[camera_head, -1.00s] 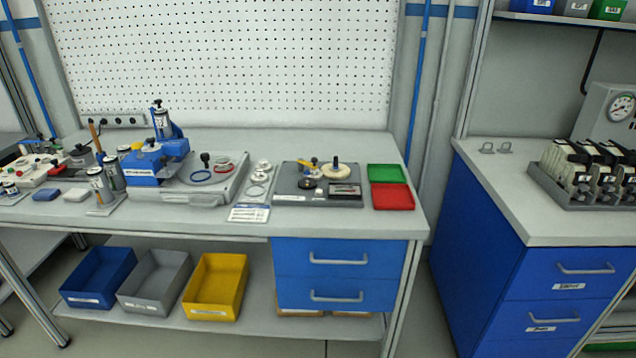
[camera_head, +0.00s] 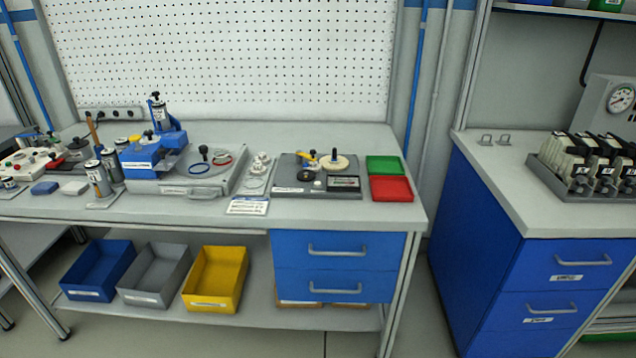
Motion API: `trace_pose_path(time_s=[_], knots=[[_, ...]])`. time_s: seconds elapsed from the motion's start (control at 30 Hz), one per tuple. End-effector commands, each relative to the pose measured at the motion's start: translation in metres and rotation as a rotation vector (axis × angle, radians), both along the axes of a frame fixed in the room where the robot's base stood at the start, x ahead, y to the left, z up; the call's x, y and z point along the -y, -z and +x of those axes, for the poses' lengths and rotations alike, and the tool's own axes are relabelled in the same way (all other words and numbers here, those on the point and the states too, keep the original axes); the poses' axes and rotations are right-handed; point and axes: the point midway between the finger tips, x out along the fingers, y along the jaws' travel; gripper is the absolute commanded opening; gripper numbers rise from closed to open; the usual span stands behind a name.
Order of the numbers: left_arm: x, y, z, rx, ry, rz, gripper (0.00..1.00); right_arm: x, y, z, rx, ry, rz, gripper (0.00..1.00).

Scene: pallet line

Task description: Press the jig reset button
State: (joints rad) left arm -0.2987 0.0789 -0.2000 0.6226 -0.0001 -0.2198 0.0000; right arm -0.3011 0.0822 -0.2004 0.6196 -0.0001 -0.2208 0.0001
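I cannot pick out which part is the jig reset button. A blue jig or press on a grey base (camera_head: 155,158) stands on the left half of the workbench, with a black-topped cylinder behind it and a yellow knob on it. A light control box (camera_head: 22,166) with small red and green buttons sits at the bench's far left. A dark grey fixture plate (camera_head: 290,178) with a cream disc, a yellow piece and a black knob lies right of the jig. Neither of my grippers is in view.
Green (camera_head: 384,164) and red (camera_head: 391,188) trays lie at the bench's right end. Blue, grey and yellow bins (camera_head: 216,278) stand on the lower shelf. A blue cabinet (camera_head: 480,220) with a gauge (camera_head: 620,100) and a rack stands right, across a narrow gap.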

Motion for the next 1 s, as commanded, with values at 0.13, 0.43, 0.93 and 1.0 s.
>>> trace_pose_path(time_s=[0.13,0.43,0.93,1.0], knots=[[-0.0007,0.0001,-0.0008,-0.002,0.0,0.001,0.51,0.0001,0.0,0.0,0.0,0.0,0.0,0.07],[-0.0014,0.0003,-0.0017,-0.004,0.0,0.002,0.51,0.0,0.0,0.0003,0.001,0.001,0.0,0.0],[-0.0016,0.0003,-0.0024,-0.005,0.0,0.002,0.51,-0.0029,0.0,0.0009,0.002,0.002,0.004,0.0],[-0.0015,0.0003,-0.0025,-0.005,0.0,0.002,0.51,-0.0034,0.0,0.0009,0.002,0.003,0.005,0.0]])
